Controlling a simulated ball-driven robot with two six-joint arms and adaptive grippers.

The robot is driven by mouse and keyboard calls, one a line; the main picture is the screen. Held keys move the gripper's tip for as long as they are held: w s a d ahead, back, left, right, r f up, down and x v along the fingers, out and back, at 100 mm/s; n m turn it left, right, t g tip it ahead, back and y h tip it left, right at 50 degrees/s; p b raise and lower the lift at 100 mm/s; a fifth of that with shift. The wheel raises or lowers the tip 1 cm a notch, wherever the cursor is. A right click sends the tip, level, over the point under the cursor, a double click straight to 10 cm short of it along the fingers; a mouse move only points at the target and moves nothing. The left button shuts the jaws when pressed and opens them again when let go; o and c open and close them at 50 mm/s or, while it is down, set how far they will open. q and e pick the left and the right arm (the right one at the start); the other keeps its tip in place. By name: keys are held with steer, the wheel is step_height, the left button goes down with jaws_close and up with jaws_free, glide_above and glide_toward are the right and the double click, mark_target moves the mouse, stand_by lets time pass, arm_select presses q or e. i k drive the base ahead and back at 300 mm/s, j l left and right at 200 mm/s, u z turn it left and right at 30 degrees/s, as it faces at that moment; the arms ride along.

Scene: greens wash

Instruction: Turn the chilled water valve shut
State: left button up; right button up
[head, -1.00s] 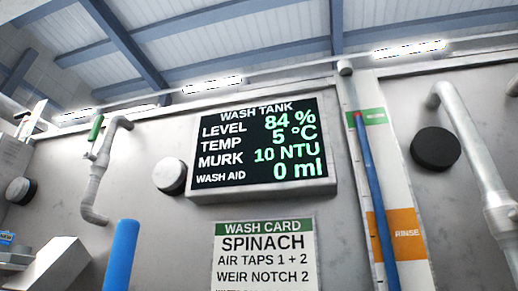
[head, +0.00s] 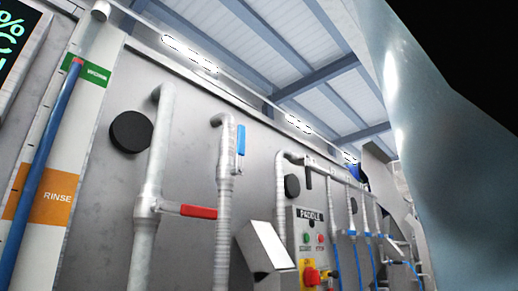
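Two valved pipes stand on the grey wall in the head view. The nearer, thicker pipe (head: 153,185) has a red lever (head: 198,211) that sticks out sideways, across the pipe. The pipe to its right (head: 225,185) has a blue lever (head: 241,140) that stands upright, along the pipe. No label shows which one carries chilled water. Neither of my grippers is in view.
A PADDLE control box (head: 312,240) with a red knob (head: 311,276) is right of the pipes. Farther along are several thin pipes with blue hoses. A blue pole (head: 38,165) stands by the orange RINSE sign (head: 58,196). The far right is blocked from view.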

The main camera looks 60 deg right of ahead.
mark_target(241, 153)
steer(key=z, duration=1.65)
